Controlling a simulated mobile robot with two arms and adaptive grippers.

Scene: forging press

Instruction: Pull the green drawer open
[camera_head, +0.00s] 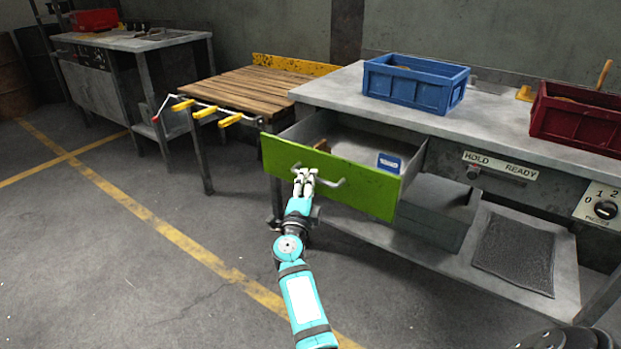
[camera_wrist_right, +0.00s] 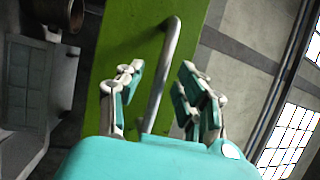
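The green drawer (camera_head: 365,186) stands pulled out from the grey workbench, its inside visible from above. Its front also shows in the right wrist view (camera_wrist_right: 120,45). A curved metal bar handle (camera_head: 334,184) is on the front; it also shows in the right wrist view (camera_wrist_right: 165,75). My right gripper (camera_head: 304,175) is at the left part of the handle. In the right wrist view its fingers (camera_wrist_right: 160,88) are apart, one on each side of the bar, with visible gaps. My left gripper is not in view.
A blue-and-white item (camera_head: 389,163) and a brown piece (camera_head: 322,146) lie in the drawer. A blue bin (camera_head: 415,85) and a red bin (camera_head: 577,122) stand on the bench (camera_head: 480,118). A wooden table (camera_head: 250,88) with yellow-handled clamps is at left. The floor in front is clear.

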